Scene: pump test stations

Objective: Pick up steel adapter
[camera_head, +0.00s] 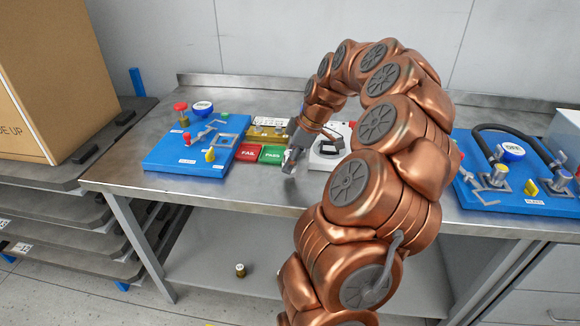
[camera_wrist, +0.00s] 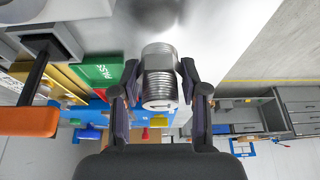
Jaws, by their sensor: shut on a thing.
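The steel adapter (camera_wrist: 159,84) is a short silver threaded cylinder. In the wrist view it sits between the two dark fingers of my gripper (camera_wrist: 158,76), which is shut on it. In the head view my gripper (camera_head: 294,150) is over the front part of the steel table, just right of the green PASS tray. The adapter is too small there to make out clearly. A second rounded grey shape shows beyond the adapter at the top of the wrist view; I cannot tell whether it is a reflection in the table.
A red FAIL tray (camera_head: 249,152) and green PASS tray (camera_head: 272,155) lie left of my gripper. Blue test stations stand left (camera_head: 190,160) and right (camera_head: 525,195). A white device (camera_head: 326,160) is close on the right. A small brass-coloured part (camera_head: 240,270) is on the lower shelf.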

